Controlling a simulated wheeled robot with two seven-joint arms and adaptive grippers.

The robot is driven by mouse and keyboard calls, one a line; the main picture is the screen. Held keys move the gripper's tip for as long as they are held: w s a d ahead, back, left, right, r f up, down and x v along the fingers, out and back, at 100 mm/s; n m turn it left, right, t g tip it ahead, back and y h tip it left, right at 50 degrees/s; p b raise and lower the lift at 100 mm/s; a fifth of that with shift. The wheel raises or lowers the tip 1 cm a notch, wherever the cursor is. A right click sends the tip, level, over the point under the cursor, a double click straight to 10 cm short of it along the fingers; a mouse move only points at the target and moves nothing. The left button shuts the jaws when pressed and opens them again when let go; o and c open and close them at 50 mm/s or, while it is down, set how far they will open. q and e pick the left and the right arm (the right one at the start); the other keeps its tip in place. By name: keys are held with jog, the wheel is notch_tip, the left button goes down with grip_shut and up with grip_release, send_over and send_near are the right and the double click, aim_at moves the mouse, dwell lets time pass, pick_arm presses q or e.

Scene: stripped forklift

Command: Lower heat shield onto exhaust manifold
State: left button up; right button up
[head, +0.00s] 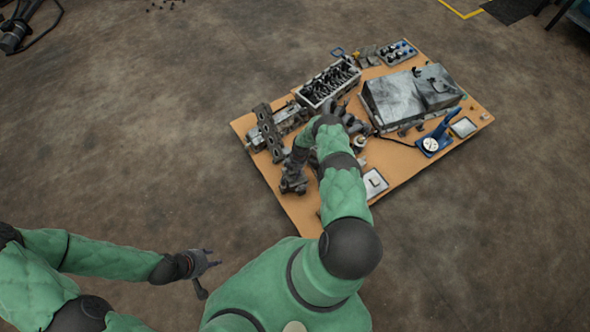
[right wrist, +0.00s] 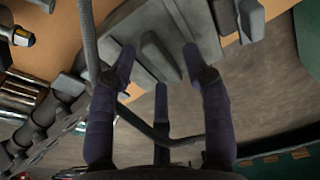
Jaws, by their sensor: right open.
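My right gripper (head: 338,108) is over the middle of the workboard, and my own arm hides part of what lies under it. In the right wrist view its fingers (right wrist: 158,62) are spread, with nothing held between them. A grey plate-like part with raised blocks (right wrist: 172,25) lies beyond the fingertips. A dark cable or hose (right wrist: 150,132) crosses among the fingers. A large grey sheet-metal cover (head: 390,100) sits on the right of the board. I cannot tell for sure which part is the heat shield or the exhaust manifold. My left gripper (head: 203,264) is open and empty, off the board.
The tan board (head: 300,212) also carries a cylinder head (head: 328,84), a dark upright bracket (head: 267,132), a blue tool with a dial (head: 432,143), a small white tray (head: 374,183) and a blue socket tray (head: 397,52).

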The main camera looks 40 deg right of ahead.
jog(key=shift+r, duration=0.1)
notch_tip(320, 180, up, 12)
jog(key=d, duration=0.1)
jog(key=shift+s+d, duration=0.2)
jog(key=shift+d, duration=0.2)
